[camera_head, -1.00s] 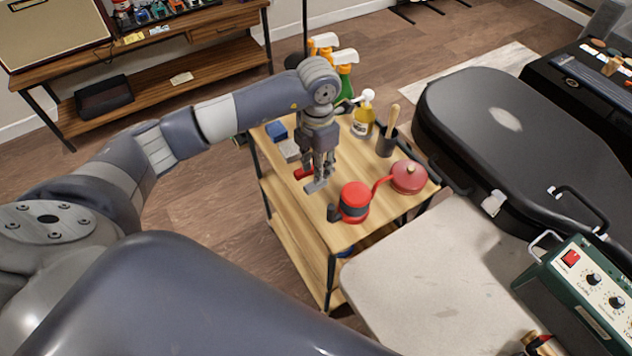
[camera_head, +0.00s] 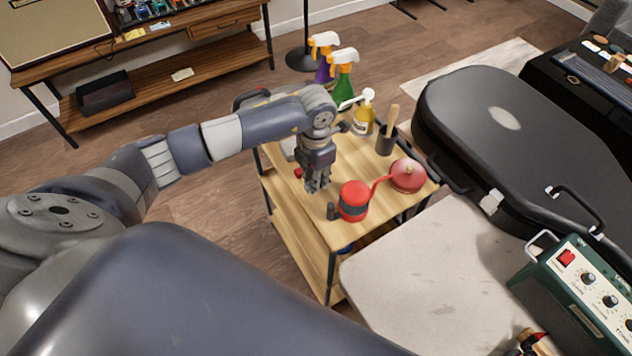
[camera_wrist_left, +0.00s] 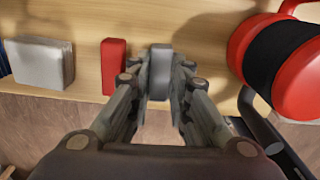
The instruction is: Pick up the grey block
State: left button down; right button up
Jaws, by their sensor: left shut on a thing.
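The grey block (camera_wrist_left: 160,72) is small and narrow and stands between the fingers of my left gripper in the left wrist view. My left gripper (camera_head: 317,186) is shut on it, low over the wooden cart top. In the head view the gripper hides most or all of the grey block. I cannot tell whether the block still touches the cart top. My right gripper is not in view.
A red block (camera_wrist_left: 114,65) and a larger whitish block (camera_wrist_left: 40,62) are left of the grey one. A red-and-black cylinder (camera_head: 354,201) stands close on the right.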

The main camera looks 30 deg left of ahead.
pick_arm(q)
jog(key=shift+r, duration=0.15)
jog(key=shift+r, duration=0.2)
jog(key=r, duration=0.1)
jog(key=s+r+b, duration=0.1)
jog(key=shift+d+r, duration=0.1)
jog(key=shift+r, duration=0.25)
jog(key=s+d+b, duration=0.1)
jog(key=s, duration=0.6)
jog(key=s+d+r+b, duration=0.1)
jog(key=s+d+b, duration=0.1)
jog(key=s, duration=0.5)
jog(key=shift+s+d+r, duration=0.25)
jog(key=shift+s+r, duration=0.05)
jog(key=c, duration=2.3)
grip_release()
jog(key=shift+m, duration=0.3)
grip_shut()
